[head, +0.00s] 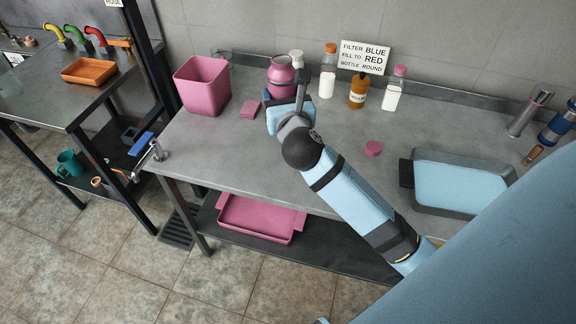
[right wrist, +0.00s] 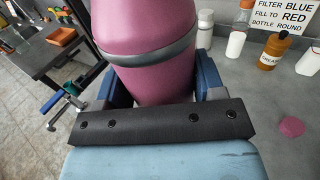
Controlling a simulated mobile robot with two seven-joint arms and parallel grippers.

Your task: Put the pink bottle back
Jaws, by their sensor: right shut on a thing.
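The pink bottle (head: 281,76) is at the back of the grey counter, upright or nearly so, with a pink neck and a dark band. My right gripper (head: 287,103) is shut on it. In the right wrist view the bottle (right wrist: 150,50) fills the space between the two blue fingers of the gripper (right wrist: 160,83). Its base is hidden by the gripper, so I cannot tell whether it touches the counter. My left gripper is not in view.
A pink bin (head: 203,86) and a pink block (head: 250,109) are left of the bottle. A white bottle (head: 327,72), an amber bottle (head: 358,92) and a sign (head: 363,57) are to its right. A pink disc (head: 373,148) and a blue-lined tray (head: 460,187) lie further right.

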